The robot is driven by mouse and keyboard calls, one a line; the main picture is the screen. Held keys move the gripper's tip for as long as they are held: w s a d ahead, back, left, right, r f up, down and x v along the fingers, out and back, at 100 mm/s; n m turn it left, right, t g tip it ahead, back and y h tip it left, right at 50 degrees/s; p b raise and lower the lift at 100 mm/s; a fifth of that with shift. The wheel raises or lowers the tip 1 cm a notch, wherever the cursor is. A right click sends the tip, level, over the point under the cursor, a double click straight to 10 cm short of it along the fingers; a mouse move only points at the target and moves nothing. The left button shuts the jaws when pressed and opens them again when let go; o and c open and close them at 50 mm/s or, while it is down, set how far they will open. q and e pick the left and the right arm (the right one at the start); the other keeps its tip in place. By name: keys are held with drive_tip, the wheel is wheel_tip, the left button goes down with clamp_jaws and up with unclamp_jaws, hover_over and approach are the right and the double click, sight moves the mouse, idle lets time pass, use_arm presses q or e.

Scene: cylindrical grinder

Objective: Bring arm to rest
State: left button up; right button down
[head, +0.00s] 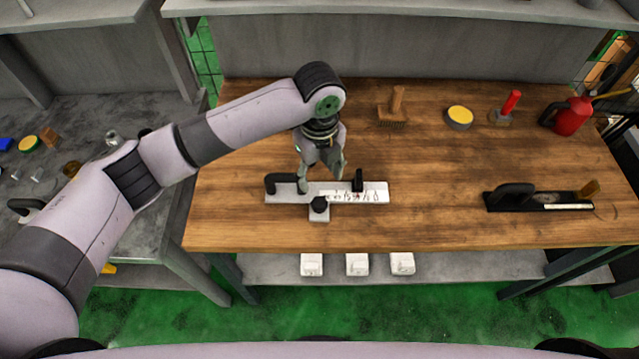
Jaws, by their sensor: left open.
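My left arm comes in from the left and reaches over the wooden workbench (440,225). My left gripper (322,178) points down over the left part of a light metal plate fixture (378,192) and is open. The fixture has a black handle at its left, an upright black piece and a black knob in front. One fingertip overlaps the plate; whether it touches cannot be told. Nothing shows held between the fingers. My right gripper is not in view.
On the bench are a wooden brush (393,110), a yellow-topped round tin (459,117), a red-handled tool (508,108), a red oil can (568,116) and a dark handled fixture (514,198). White boxes (357,264) sit below. A grey table (95,135) stands left.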

use_arm(q)
drive_tip(key=shift+r, duration=0.6)
